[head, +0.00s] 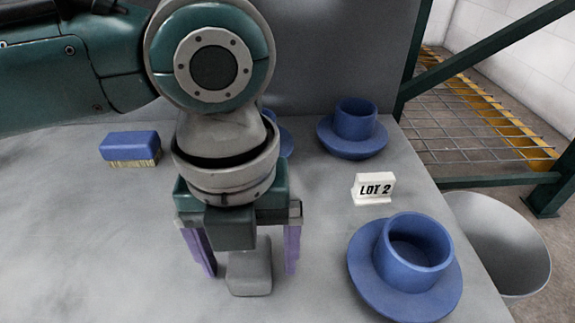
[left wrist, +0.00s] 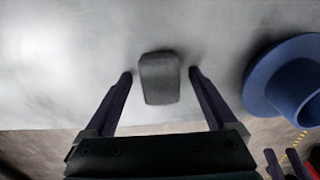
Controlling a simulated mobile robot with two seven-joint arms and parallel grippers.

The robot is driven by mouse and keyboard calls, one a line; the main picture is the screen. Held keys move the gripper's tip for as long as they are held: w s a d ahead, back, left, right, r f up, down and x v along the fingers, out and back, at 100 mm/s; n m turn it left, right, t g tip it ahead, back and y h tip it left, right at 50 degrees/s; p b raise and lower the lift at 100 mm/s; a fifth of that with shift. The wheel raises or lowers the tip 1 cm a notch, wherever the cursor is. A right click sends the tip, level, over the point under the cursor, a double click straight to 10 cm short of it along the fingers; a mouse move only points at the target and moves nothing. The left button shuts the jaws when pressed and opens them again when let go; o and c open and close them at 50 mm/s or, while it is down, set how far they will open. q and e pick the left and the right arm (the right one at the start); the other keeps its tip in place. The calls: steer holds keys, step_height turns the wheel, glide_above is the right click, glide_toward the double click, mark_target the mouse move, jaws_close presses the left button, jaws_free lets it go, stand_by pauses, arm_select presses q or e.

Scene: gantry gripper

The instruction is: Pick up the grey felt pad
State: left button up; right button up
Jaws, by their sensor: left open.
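The grey felt pad (head: 249,277) lies on the grey table, a small rounded block close to the table's own colour. Its upper part is hidden behind my gripper in the head view. My left gripper (head: 246,268) points down over the pad, open, with one purple finger on either side of it. In the left wrist view the pad (left wrist: 160,78) sits between the two fingertips (left wrist: 160,74), with a gap on each side.
A blue flanged cup (head: 415,245) stands close right of my left gripper. Another (head: 354,122) stands farther back, and a third blue piece is partly hidden behind my arm. A "LOT 2" sign (head: 374,188) and a blue brush (head: 130,146) stand on the table (head: 90,230). A pale bin (head: 500,240) is beyond the right edge.

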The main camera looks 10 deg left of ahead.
mark_target(248, 255)
arm_select(q)
steer(key=shift+r, duration=0.1)
steer(key=shift+c, duration=0.3)
steer(key=shift+c, duration=0.8)
steer(key=c, duration=1.2)
steer(key=shift+r+p, duration=5.7)
steer(key=shift+r, duration=4.3)
